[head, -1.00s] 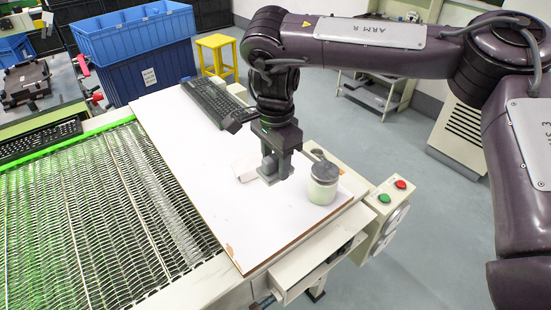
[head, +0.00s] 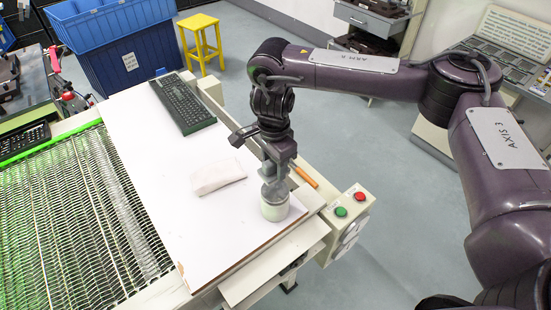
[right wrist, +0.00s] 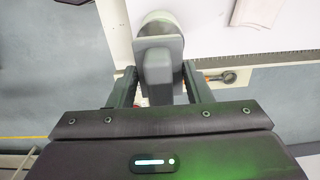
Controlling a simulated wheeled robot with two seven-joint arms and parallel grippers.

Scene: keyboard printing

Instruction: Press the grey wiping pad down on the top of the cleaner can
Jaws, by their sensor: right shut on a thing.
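The cleaner can (head: 274,212), a short pale jar, stands upright near the front right corner of the white board. My right gripper (head: 278,168) is directly over it, pointing down, and shut on the grey wiping pad (head: 273,189). The pad appears to be at the can's top; I cannot tell whether it touches or presses. In the right wrist view the pad (right wrist: 158,68) sits between the two fingers (right wrist: 157,88), with the can's pale round edge (right wrist: 158,20) beyond it, partly hidden. My left gripper is not in view.
A white block (head: 217,177) lies on the board (head: 150,140) left of the can. A black keyboard (head: 183,102) lies farther back. An orange-handled tool (head: 304,176) and a box with green and red buttons (head: 348,210) are right of the can. A mesh conveyor (head: 70,220) is at left.

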